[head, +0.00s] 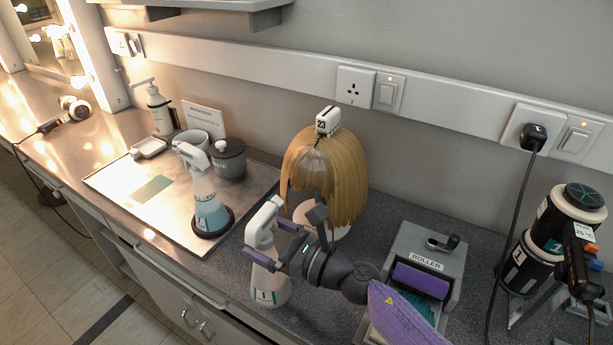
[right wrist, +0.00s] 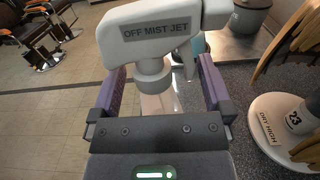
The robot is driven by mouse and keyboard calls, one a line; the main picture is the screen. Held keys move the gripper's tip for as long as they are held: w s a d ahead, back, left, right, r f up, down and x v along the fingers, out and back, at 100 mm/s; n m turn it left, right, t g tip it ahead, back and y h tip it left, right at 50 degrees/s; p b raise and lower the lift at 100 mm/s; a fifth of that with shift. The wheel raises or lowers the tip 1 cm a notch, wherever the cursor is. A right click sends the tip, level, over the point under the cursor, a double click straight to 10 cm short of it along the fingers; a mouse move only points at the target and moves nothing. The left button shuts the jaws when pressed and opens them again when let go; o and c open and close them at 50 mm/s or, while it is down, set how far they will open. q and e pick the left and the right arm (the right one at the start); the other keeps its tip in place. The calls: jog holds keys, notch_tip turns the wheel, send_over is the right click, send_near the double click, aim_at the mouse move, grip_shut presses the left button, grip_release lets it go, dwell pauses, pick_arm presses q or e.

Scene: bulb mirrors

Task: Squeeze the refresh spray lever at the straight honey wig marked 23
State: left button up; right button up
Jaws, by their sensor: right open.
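The straight honey wig (head: 352,175) sits on a stand with a white clip marked 23 (head: 321,123) on top. A white spray bottle (head: 266,287) with a label reading 1 stands on the counter in front and left of it. Its head reads "OFF MIST JET" in the right wrist view (right wrist: 160,32). My right gripper (head: 268,241) is open, its two purple-padded fingers on either side of the bottle just below the head; contact cannot be told. The wig stand's base, with 23 and "DRY HIGH", shows in the right wrist view (right wrist: 268,137). My left gripper is not in view.
A second spray bottle (head: 207,205) with blue liquid stands in a dark ring on the metal tray (head: 118,187). A grey pot (head: 229,160) is behind it. A roller box (head: 428,250) is right of my gripper, and black canisters (head: 565,235) stand further right.

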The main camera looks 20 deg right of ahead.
jog(key=v, duration=0.7)
jog(key=shift+b, duration=0.4)
jog(key=shift+d, duration=0.1)
